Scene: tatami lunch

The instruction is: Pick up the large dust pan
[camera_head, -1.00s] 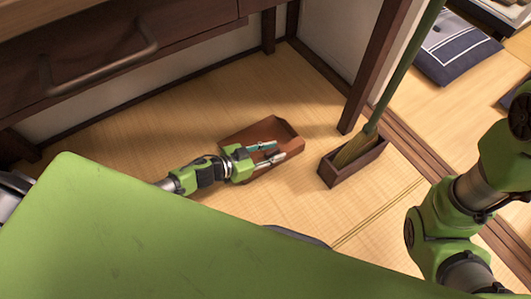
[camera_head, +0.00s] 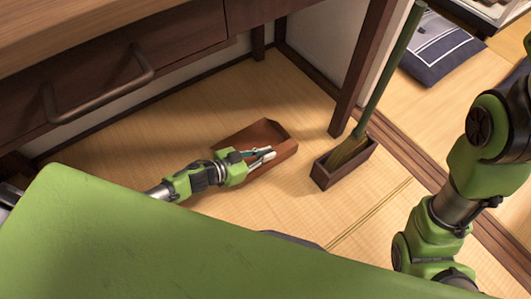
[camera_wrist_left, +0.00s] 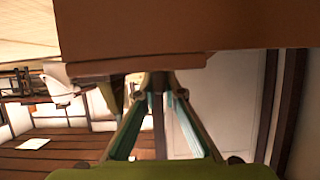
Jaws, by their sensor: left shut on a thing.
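The large dust pan (camera_head: 257,133) is a reddish-brown, shallow tray low over the tatami under the dark wooden desk. My left gripper (camera_head: 265,155) reaches it from the left and is shut on its near edge. The pan looks slightly tilted; whether it touches the floor I cannot tell. In the left wrist view the pan (camera_wrist_left: 190,30) fills the top of the picture, and the tips of my left gripper (camera_wrist_left: 160,85) meet at its lower edge. My right gripper is not in view; only my right arm shows at the right.
A dark wooden box (camera_head: 325,176) holding a green-handled broom (camera_head: 378,80) stands right of the pan. A desk leg (camera_head: 352,85) rises behind the box. A drawer with a bar handle (camera_head: 98,93) overhangs at upper left. A navy cushion (camera_head: 437,50) lies beyond.

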